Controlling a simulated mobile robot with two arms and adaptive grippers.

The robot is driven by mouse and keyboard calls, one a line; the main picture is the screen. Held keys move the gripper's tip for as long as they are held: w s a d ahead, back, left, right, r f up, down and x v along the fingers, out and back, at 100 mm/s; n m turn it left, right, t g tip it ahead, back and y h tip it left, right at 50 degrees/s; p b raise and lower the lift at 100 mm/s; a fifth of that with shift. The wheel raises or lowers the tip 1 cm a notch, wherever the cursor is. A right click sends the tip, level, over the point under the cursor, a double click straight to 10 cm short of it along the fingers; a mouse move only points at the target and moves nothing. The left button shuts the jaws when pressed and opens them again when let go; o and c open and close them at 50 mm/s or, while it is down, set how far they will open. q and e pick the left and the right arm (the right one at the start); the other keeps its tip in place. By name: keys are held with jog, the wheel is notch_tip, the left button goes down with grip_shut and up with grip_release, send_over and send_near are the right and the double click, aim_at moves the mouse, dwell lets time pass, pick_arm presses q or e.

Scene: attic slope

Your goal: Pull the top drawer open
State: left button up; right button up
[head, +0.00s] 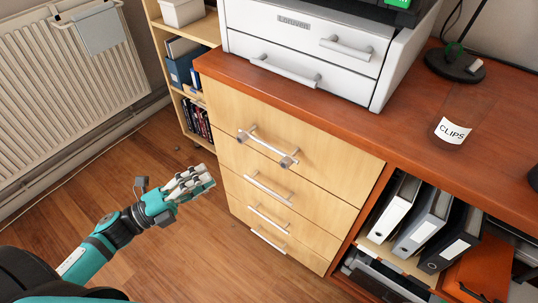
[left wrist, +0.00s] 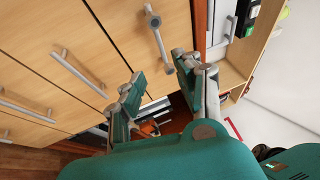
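The top drawer (head: 310,137) is the uppermost pale wood front under the red-brown desktop, and it looks flush with the fronts below. Its bar handle (head: 268,147) is silver with thick round ends. In the left wrist view this handle (left wrist: 157,38) lies just beyond the fingertips, towards the top of the picture. My left gripper (head: 192,183) is to the left of the drawers in the head view, apart from the handle. In the left wrist view its two fingers (left wrist: 158,78) stand apart with nothing between them. My right gripper does not show.
Lower drawers with bar handles (head: 268,188) sit beneath. A printer (head: 300,50), a clips jar (head: 453,130) and a lamp base (head: 455,64) stand on the desktop. A radiator (head: 60,70) is left; floor before the drawers is clear.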

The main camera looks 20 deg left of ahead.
aim_at(265, 142)
pick_arm(q)
jog(key=x, duration=1.6)
jog(key=shift+w+d+r, duration=0.15)
jog(key=shift+w+d, duration=0.05)
jog(key=shift+w, duration=0.15)
grip_shut()
